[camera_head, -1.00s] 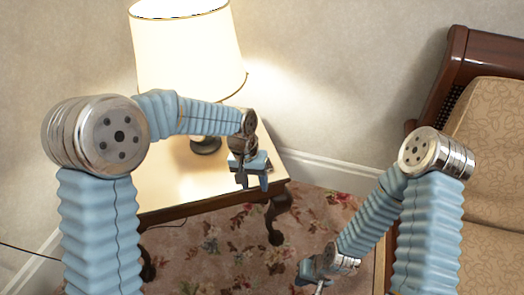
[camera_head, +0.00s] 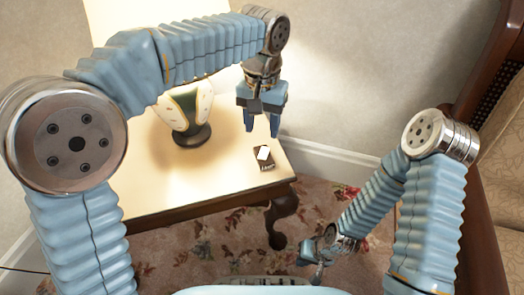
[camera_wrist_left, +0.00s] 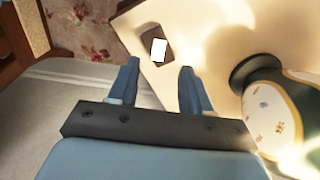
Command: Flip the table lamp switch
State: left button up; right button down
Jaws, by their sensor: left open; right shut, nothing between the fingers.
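The table lamp has a lit cream shade (camera_head: 112,18), mostly hidden behind my left arm, and a green and cream patterned base (camera_head: 186,108) on a dark foot. The base also shows at the right of the left wrist view (camera_wrist_left: 275,118). A small dark switch box (camera_head: 264,158) with a white rocker lies on the table near its right edge; the switch also shows in the left wrist view (camera_wrist_left: 159,50). My left gripper (camera_head: 262,128) is open, pointing down above the switch, apart from it. My right gripper (camera_head: 312,274) is shut, low over the carpet.
The wooden side table (camera_head: 160,195) has a bare lit top around the switch. A flowered carpet (camera_head: 215,250) lies below. A wood-framed upholstered seat (camera_head: 505,170) stands at the right, and pale walls are behind.

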aim_at(262, 157)
pick_arm(q)
notch_tip(262, 157, down, 8)
jog(key=shift+f+b, duration=0.15)
jog(key=shift+b, duration=0.85)
grip_shut()
jog(key=g+p, duration=0.1)
jog(key=p, duration=0.3)
jog(key=r+g+p, duration=0.1)
jog(key=p, duration=0.4)
jog(key=shift+w+d+y, duration=0.15)
jog(key=shift+w+y, duration=0.2)
jog(key=shift+y, duration=0.05)
jog(key=shift+f+g, duration=0.15)
jog(key=shift+g, duration=0.15)
jog(key=shift+f+p, duration=0.2)
jog(key=shift+p, duration=0.1)
